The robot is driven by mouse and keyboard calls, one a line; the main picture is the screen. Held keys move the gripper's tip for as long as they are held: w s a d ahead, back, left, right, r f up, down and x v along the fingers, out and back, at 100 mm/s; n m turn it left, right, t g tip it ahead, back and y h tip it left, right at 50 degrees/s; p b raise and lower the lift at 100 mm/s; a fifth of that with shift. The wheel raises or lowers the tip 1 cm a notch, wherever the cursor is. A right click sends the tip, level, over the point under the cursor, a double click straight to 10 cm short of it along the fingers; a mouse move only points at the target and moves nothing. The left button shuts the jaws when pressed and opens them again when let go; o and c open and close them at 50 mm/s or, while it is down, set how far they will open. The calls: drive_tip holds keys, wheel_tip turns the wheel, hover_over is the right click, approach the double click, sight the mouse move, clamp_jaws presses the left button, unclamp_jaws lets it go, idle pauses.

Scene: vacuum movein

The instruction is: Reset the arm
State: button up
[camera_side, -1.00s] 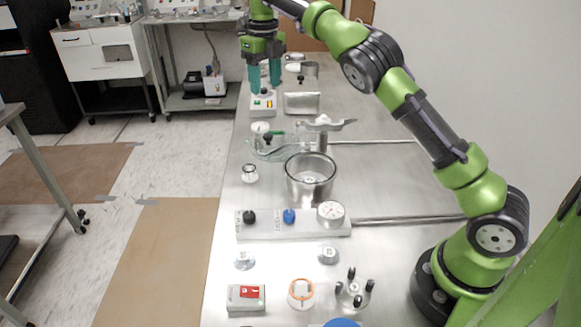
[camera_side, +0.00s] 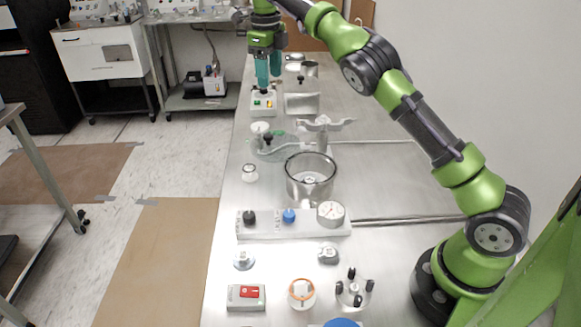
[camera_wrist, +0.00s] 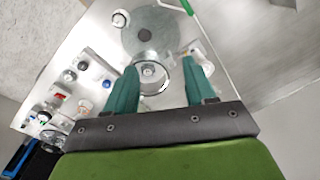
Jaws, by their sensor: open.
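My gripper (camera_side: 269,84) is at the far end of the steel table (camera_side: 395,195), pointing down with its two teal fingers apart. In the side view it appears just above and behind a white switch box (camera_side: 263,104) with green and yellow buttons. Nothing shows between the fingers. In the wrist view the open fingers (camera_wrist: 162,66) frame a round steel vessel (camera_wrist: 150,74) that lies beyond them. The same kind of steel pot (camera_side: 310,180) stands mid-table in the side view.
A panel with knobs and a gauge (camera_side: 331,212) lies in front of the pot. A winged clamp part (camera_side: 325,123) stands behind it. Several small fittings and a red-labelled box (camera_side: 246,297) are near the front. The table's right side is mostly clear.

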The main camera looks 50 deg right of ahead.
drive_tip(key=s+d+n+t+y, duration=0.25)
drive_tip(key=s+n, duration=0.75)
drive_tip(key=n, duration=0.5)
drive_tip(key=s+a+n+t, duration=0.2)
drive_tip(key=s+a+n, duration=0.4)
drive_tip(key=s, duration=0.5)
drive_tip(key=s+a+n+t, duration=0.2)
drive_tip(key=s+a+n, duration=0.3)
drive_tip(key=s, duration=0.6)
drive_tip(key=f+n, duration=0.1)
drive_tip(key=n, duration=0.1)
drive_tip(key=shift+a+n, duration=0.3)
drive_tip(key=shift+a, duration=0.05)
